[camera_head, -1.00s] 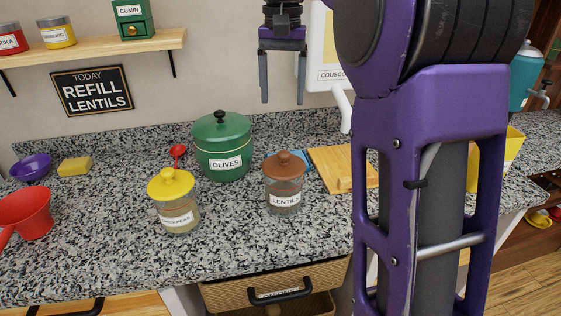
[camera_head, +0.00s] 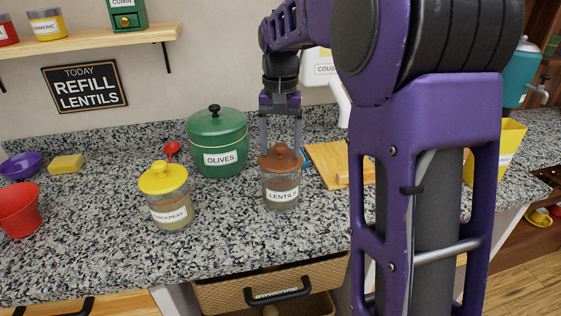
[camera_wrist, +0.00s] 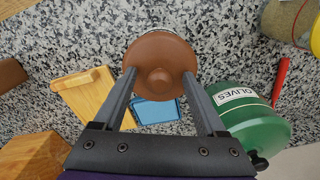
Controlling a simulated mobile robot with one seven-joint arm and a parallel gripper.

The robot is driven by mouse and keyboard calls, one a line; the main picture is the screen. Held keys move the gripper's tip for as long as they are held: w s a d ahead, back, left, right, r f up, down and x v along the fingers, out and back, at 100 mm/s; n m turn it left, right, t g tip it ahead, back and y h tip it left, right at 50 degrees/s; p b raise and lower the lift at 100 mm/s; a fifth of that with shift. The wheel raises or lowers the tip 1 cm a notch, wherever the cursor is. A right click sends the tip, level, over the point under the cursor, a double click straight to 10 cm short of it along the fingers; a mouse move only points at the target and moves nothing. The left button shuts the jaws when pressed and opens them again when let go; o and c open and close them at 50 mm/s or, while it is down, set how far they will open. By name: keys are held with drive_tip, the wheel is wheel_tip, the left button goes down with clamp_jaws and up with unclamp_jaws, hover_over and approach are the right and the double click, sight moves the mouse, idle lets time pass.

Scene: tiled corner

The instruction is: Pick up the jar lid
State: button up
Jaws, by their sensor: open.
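The brown jar lid (camera_head: 281,157) with a round knob sits on the glass jar labelled LENTILS (camera_head: 281,193) on the granite counter. In the wrist view the lid (camera_wrist: 160,58) is at the upper middle, between the tips of my gripper (camera_wrist: 160,75). My gripper (camera_head: 281,149) is open, pointing down over the lid, with one finger on each side of it. I cannot tell whether the fingers touch the lid. Another jar, labelled CHICKPEAS (camera_head: 170,212), has a yellow lid (camera_head: 162,178) and stands to the left.
A green OLIVES canister (camera_head: 217,143) stands close behind and left of the lentils jar. A wooden board (camera_head: 335,165) lies to its right, and a blue item (camera_wrist: 157,111) lies nearby. A red spoon (camera_head: 171,150) is further left. The counter in front is clear.

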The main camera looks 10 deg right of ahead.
drive_tip(key=shift+f, duration=0.15)
clamp_jaws()
idle(0.4)
